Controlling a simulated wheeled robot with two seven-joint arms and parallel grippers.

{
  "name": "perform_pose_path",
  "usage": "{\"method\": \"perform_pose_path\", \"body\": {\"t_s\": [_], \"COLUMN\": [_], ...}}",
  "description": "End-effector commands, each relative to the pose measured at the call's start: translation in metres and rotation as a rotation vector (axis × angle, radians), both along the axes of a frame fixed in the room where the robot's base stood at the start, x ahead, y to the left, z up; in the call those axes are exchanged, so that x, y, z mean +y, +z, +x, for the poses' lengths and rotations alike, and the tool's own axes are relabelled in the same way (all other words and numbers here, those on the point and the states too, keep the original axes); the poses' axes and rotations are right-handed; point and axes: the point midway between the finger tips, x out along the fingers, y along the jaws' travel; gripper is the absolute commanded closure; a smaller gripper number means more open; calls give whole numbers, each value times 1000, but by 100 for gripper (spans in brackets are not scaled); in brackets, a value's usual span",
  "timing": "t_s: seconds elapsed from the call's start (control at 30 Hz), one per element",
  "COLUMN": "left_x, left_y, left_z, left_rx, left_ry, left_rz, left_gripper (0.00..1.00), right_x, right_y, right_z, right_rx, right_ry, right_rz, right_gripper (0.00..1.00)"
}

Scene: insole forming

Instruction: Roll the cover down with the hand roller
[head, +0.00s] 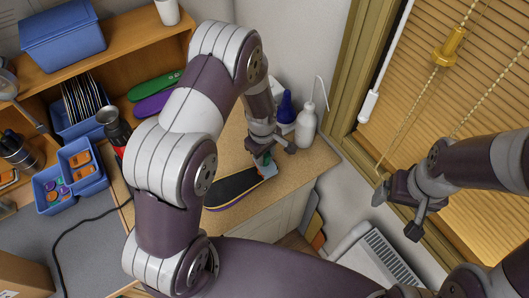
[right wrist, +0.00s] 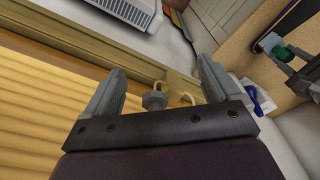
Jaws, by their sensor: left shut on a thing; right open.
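The insole (head: 232,188) lies on the wooden worktop with a dark cover on top. Part of it is hidden behind my left arm, and its dark top with a purple edge also shows in the right wrist view (right wrist: 297,14). My left gripper (head: 267,152) is shut on the hand roller (head: 262,160) at the insole's right end. The roller's green part shows in the right wrist view (right wrist: 269,42); I cannot tell whether it touches the cover. My right gripper (head: 400,212) is open and empty, away from the worktop, before the window blind.
A blind cord with a yellow toggle (head: 448,48) hangs near my right arm.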

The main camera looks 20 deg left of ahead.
Motion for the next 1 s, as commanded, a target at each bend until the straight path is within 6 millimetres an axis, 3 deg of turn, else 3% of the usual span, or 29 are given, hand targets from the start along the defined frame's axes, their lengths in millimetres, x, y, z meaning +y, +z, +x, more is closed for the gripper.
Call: {"method": "perform_pose_path", "body": {"t_s": [1.0], "left_x": [0], "left_y": [-12], "left_z": [1], "left_rx": [-1], "left_ry": [0], "left_rz": [0], "left_gripper": [88], "right_x": [0], "right_y": [-8], "right_z": [0], "right_rx": [0], "right_ry": [0], "right_rz": [0], "right_gripper": [10]}}
